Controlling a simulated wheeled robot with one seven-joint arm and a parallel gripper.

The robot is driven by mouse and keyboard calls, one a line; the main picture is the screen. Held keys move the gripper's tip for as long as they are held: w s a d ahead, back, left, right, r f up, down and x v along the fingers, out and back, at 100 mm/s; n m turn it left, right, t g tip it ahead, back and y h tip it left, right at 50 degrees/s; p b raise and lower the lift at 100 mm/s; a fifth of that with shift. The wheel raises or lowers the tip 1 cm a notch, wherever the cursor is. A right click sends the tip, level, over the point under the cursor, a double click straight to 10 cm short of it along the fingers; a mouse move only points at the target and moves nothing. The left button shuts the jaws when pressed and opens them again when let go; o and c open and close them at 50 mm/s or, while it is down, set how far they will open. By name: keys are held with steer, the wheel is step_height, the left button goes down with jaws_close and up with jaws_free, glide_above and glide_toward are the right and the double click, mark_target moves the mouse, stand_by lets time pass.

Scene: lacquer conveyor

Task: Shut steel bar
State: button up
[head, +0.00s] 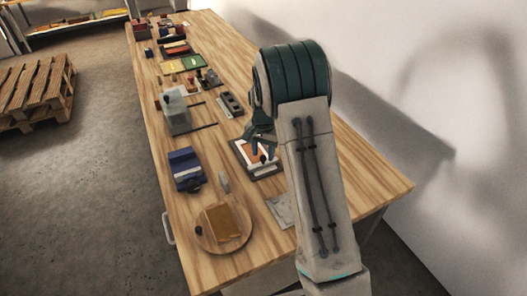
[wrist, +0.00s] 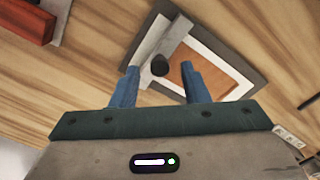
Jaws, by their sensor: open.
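The steel bar (wrist: 163,48) is a light grey strip lying slanted over one end of a dark-rimmed frame (wrist: 228,50). A black knob (wrist: 160,66) stands on the bar. The frame holds a white sheet and an orange-brown panel (wrist: 198,77). In the head view the frame (head: 268,172) lies on the table, partly hidden by my arm. My gripper (wrist: 159,69) is open, its blue fingers on either side of the knob. Whether they touch it I cannot tell. My gripper also shows over the frame in the head view (head: 262,148).
The long wooden table (head: 350,180) carries several other items. A blue box (head: 186,168) and a round board (head: 238,243) lie nearby on the left and front. A grey plate (head: 281,211) lies just in front of the frame. A red block (wrist: 22,18) shows in the wrist view.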

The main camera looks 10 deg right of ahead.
steer(key=shift+f, duration=0.45)
